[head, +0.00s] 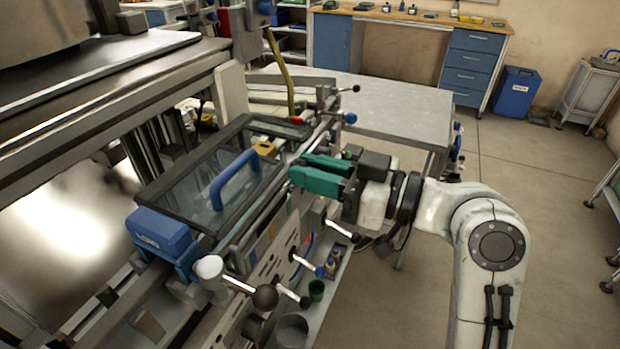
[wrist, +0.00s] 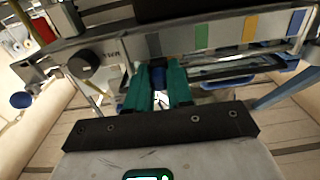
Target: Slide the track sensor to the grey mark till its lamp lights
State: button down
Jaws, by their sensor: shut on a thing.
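My gripper (head: 297,170), with green fingers, reaches from the right to the front rail of the machine (head: 262,212). In the wrist view the two fingers (wrist: 158,84) are shut on a small dark blue block (wrist: 159,73), which looks like the track sensor. Above it, the rail carries a row of coloured marks. The grey mark (wrist: 153,44) is roughly in line with the block, left of the green mark (wrist: 201,36). In the head view the fingers hide the sensor. I cannot make out a lit lamp in either view.
A yellow mark (wrist: 250,28) and a blue mark (wrist: 296,22) lie farther right on the rail. A black knob (wrist: 90,60) is to the left. Lever handles (head: 340,230) stick out below my gripper. A blue-handled glass cover (head: 235,180) lies behind. Open floor is at right.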

jog(key=shift+w+d, duration=0.15)
jog(key=c, duration=1.1)
grip_release()
jog(key=shift+r, duration=0.1)
